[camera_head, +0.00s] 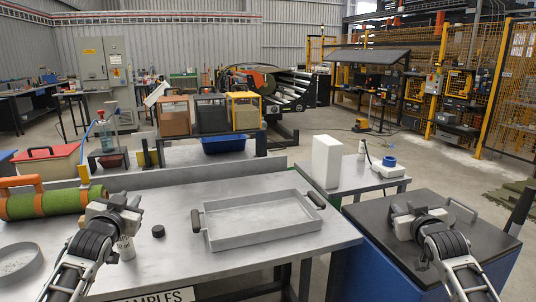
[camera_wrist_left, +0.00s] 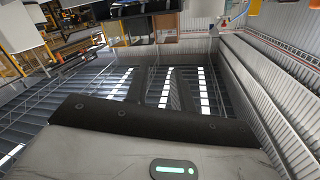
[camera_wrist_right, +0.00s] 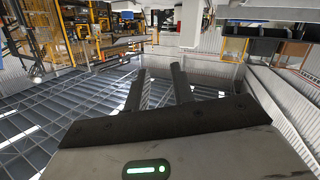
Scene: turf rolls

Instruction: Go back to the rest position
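My left gripper (camera_head: 122,208) is raised over the left part of the metal table (camera_head: 300,262) in the head view, beside the green turf roll (camera_head: 50,203). Its two dark fingers show apart with nothing between them in the left wrist view (camera_wrist_left: 158,88). My right gripper (camera_head: 404,212) is raised over the dark-topped blue cabinet (camera_head: 475,215) at the right. Its fingers stand apart and empty in the right wrist view (camera_wrist_right: 159,86). Neither gripper is seen holding anything.
A grey tray (camera_head: 265,238) with dark handles lies on the table between my arms. A small black cylinder (camera_head: 158,231) stands left of it. A white box (camera_head: 326,161) and a blue-topped device (camera_head: 389,164) stand on a side table. A round dish (camera_head: 18,262) is at lower left.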

